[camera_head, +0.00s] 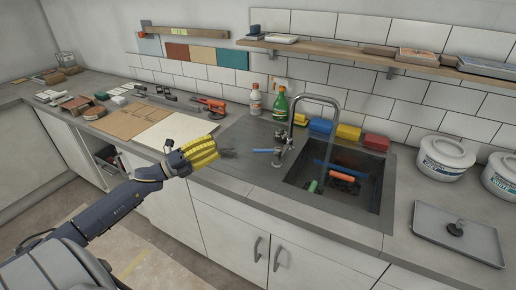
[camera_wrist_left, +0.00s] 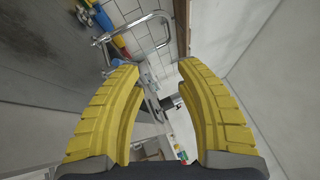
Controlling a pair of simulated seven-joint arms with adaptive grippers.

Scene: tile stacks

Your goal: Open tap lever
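The chrome tap (camera_head: 318,99) stands behind the left side of the sink, its spout arching over the basin. A lever with a blue handle (camera_head: 264,151) sticks out to the left from the tap's base, roughly level. My left gripper (camera_head: 214,149) has yellow ribbed fingers and is over the counter to the left of the lever, apart from it. In the left wrist view the fingers (camera_wrist_left: 158,70) are spread with a gap and hold nothing. Chrome tubing (camera_wrist_left: 150,24) shows beyond them there; I cannot tell the lever clearly in that view. My right gripper is not seen.
The dark sink (camera_head: 375,205) holds several coloured pieces. A green bottle (camera_head: 281,105) and a white bottle (camera_head: 256,100) stand behind the lever. Coloured blocks (camera_head: 348,132) line the wall. White tubs (camera_head: 445,158) and a grey tray (camera_head: 470,245) are at right.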

